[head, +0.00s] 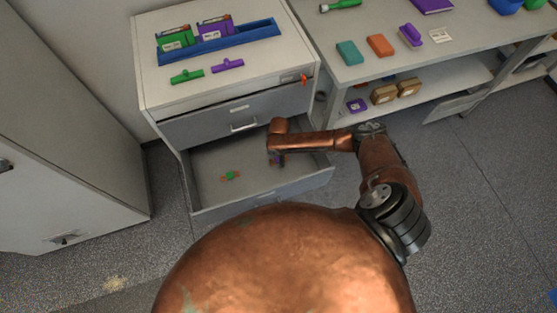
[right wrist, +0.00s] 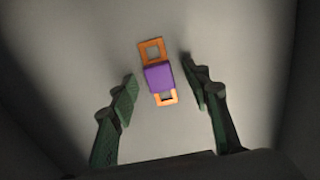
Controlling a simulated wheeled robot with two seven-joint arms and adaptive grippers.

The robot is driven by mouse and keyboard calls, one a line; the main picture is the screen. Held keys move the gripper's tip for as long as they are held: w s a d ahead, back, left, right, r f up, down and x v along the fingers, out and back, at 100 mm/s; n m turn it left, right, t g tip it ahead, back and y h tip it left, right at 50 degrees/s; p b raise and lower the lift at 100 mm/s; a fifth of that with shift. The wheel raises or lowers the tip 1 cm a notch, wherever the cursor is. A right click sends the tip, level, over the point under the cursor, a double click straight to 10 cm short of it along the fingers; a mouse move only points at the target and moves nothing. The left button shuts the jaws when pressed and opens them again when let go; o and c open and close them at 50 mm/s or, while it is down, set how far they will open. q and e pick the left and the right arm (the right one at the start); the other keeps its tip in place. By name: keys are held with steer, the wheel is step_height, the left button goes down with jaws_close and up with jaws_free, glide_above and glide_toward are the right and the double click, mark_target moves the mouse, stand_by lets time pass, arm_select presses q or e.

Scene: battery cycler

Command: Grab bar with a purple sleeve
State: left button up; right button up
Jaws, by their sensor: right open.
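The bar with a purple sleeve (right wrist: 159,77) lies on the pale floor of the open drawer (head: 205,200). Its orange ends, each with a square opening, show above and below the purple sleeve in the right wrist view. My right gripper (right wrist: 158,72) is open, with one dark green finger on each side of the bar and a gap to both. In the head view my right arm reaches down into the drawer, and the hand hides most of that spot; only a bit of purple (head: 281,161) shows there. My left gripper is in neither view.
A small green and orange piece (head: 230,176) lies farther left in the drawer. The drawer walls surround the hand. The cabinet top (head: 165,95) above holds a blue tray (head: 235,40), a green bar (head: 187,76) and a purple bar (head: 228,66). A shelved table stands right.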

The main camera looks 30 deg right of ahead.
steer(key=shift+c, duration=0.7)
jaws_close()
steer(key=shift+r, duration=0.1)
